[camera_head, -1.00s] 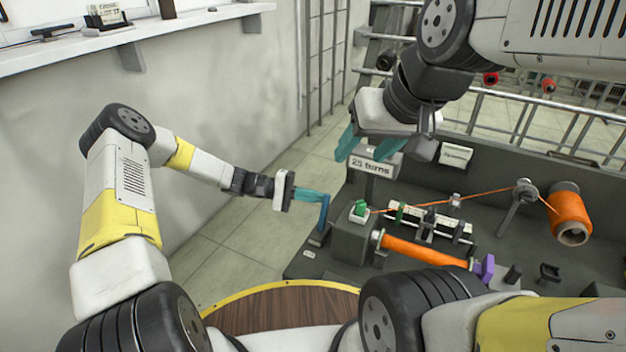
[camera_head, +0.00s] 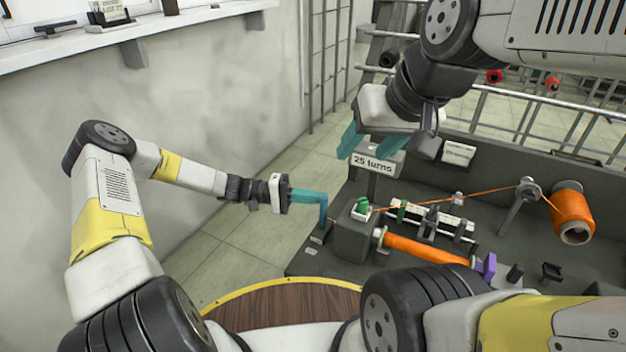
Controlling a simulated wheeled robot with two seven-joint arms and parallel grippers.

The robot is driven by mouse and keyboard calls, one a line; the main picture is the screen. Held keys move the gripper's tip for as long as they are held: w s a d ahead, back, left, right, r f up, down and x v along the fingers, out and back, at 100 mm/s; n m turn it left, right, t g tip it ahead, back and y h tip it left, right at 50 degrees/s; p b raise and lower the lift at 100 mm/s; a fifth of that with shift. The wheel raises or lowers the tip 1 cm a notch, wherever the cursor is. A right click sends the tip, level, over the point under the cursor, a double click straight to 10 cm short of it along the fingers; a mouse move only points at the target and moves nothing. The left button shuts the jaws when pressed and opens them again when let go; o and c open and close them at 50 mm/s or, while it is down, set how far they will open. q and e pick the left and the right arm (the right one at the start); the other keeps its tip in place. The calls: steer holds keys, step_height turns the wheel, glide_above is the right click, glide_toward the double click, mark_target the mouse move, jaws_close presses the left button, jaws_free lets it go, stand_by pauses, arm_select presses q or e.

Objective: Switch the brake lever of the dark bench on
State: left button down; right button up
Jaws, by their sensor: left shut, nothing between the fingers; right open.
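The dark bench (camera_head: 345,262) fills the right half of the view. At its left end a slim blue upright piece (camera_head: 323,214), which looks like the brake lever, stands by a small plate. My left gripper (camera_head: 321,194) is shut and empty, its teal fingers at the top of this piece. The two overlap in similar colour, so I cannot tell whether they touch or how the lever is tilted. My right gripper (camera_head: 366,146) is open and empty, in front of the sign "25 turns" (camera_head: 372,163).
A green piece (camera_head: 362,205) sits on a grey block. An orange thread runs to an orange spool (camera_head: 573,215) at the right. An orange-wound bobbin (camera_head: 425,248) and a purple piece (camera_head: 487,265) lie nearer. A round wooden table (camera_head: 280,308) is in front.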

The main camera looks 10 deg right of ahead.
arm_select(q)
steer(key=s+a+m, duration=0.1)
steer(key=s+a+m+h, duration=0.1)
steer(key=m, duration=0.1)
steer(key=shift+s, duration=0.4)
steer(key=shift+s+f+g, duration=0.1)
steer(key=shift+s+g, duration=0.05)
steer(key=shift+g, duration=0.15)
glide_toward(323, 206)
steer(key=shift+a, duration=0.6)
stand_by(0.5)
